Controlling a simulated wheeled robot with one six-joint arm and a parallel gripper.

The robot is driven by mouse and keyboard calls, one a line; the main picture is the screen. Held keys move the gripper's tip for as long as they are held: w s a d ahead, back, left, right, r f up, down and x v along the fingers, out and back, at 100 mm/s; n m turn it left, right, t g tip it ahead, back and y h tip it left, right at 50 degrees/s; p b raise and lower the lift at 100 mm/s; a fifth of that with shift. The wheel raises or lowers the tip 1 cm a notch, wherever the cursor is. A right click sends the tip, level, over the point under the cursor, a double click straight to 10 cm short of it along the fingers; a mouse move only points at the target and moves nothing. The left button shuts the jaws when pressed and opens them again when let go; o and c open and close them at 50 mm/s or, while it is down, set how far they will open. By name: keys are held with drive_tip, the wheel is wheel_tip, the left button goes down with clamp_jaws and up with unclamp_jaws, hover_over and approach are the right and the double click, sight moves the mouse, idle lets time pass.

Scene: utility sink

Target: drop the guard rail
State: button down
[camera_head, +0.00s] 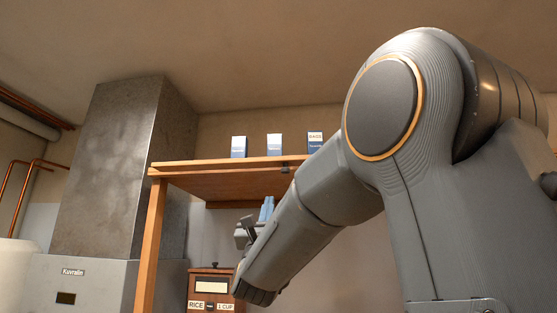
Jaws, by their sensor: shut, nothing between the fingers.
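My gripper (266,207) is at the far end of my grey arm, just below the shelf's underside. My forearm and wrist hide part of the gripper and the right end of the shelf.
Three small blue and white boxes (274,145) stand on the shelf. A wooden rice dispenser (210,285) is below it. A tall grey metal duct (105,165) above a grey unit (75,285) fills the left. Copper pipes (12,195) run at the far left.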

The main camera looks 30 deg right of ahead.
drive_tip(key=r+m+h, duration=0.1)
drive_tip(key=p, duration=0.7)
approach(277, 163)
drive_tip(key=d+x, duration=0.1)
drive_tip(key=x, duration=0.3)
drive_tip(key=shift+w+a+r+p, duration=0.2)
drive_tip(key=shift+r+p, duration=0.25)
drive_tip(key=shift+r, duration=0.05)
drive_tip(key=shift+r, duration=0.1)
